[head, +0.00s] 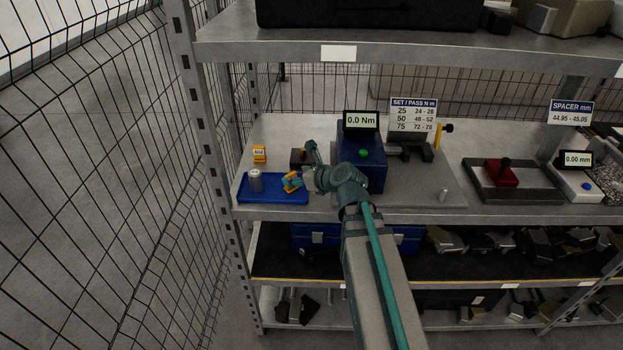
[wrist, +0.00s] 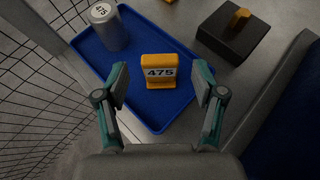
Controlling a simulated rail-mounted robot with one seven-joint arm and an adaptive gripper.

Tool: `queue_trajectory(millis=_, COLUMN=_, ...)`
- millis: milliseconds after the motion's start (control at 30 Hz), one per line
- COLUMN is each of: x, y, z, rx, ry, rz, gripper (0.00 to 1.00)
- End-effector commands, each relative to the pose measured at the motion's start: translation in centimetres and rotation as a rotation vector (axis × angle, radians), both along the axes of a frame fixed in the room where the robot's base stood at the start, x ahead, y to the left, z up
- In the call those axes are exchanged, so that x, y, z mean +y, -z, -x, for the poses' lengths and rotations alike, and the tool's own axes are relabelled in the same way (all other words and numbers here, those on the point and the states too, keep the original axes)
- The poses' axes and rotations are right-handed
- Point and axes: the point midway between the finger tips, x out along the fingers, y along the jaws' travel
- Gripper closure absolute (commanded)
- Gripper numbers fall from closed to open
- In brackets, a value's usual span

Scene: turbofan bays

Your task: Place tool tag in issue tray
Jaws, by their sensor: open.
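The orange tool tag (wrist: 159,72), with a white label reading 475, stands upright in the blue issue tray (wrist: 150,112), seen in the wrist view. My gripper (wrist: 161,86) is open, with one finger on each side of the tag and a gap visible at both sides. In the head view my gripper (head: 292,183) is at the right part of the blue tray (head: 262,197) and partly covers the tag. A grey cylinder (wrist: 108,28) labelled 475 stands at the tray's far left end; it also shows in the head view (head: 255,181).
A second orange tag (head: 259,154) stands on the shelf behind the tray. A dark block with an orange piece (wrist: 231,36) sits right of the tray. A blue torque tester (head: 362,165) stands close to my arm. Wire mesh (head: 110,160) borders the left.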

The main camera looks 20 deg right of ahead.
Motion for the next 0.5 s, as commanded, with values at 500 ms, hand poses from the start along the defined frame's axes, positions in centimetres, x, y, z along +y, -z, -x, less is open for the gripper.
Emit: queue_trajectory(millis=500, x=-2.4, y=-2.3, z=4.3, rx=-0.006, ry=-0.004, rz=-0.002, gripper=0.31)
